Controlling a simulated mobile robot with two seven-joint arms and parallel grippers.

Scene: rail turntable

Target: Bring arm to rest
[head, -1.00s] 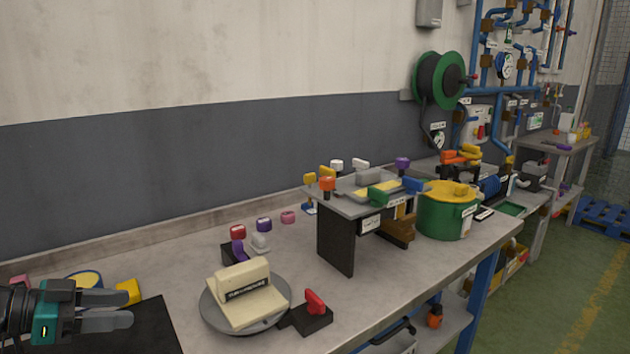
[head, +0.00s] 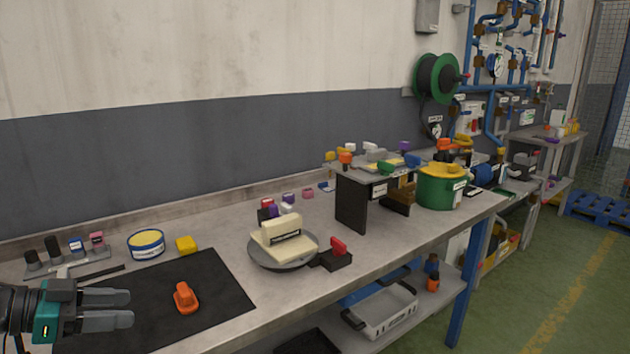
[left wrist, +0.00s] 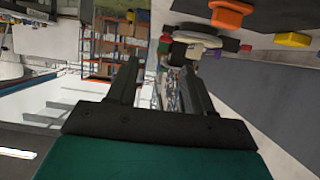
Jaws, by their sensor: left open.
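My left gripper (head: 122,308) is at the lower left of the head view, above the near edge of the black mat (head: 225,281). Its two grey fingers are apart with nothing between them. They also show in the left wrist view (left wrist: 158,85), apart and empty. An orange object (head: 185,298) lies on the mat to the right of the fingertips. The round turntable (head: 272,262) carries a cream block (head: 288,240) on the bench, farther right. My right gripper is not in view.
A blue-and-yellow tin (head: 146,243) and a yellow block (head: 186,245) stand behind the mat. A small black stand with a red handle (head: 338,247) is beside the turntable. A raised shelf (head: 351,205) and a green pot (head: 437,188) stand farther right. The bench (head: 225,330) ends at its front edge.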

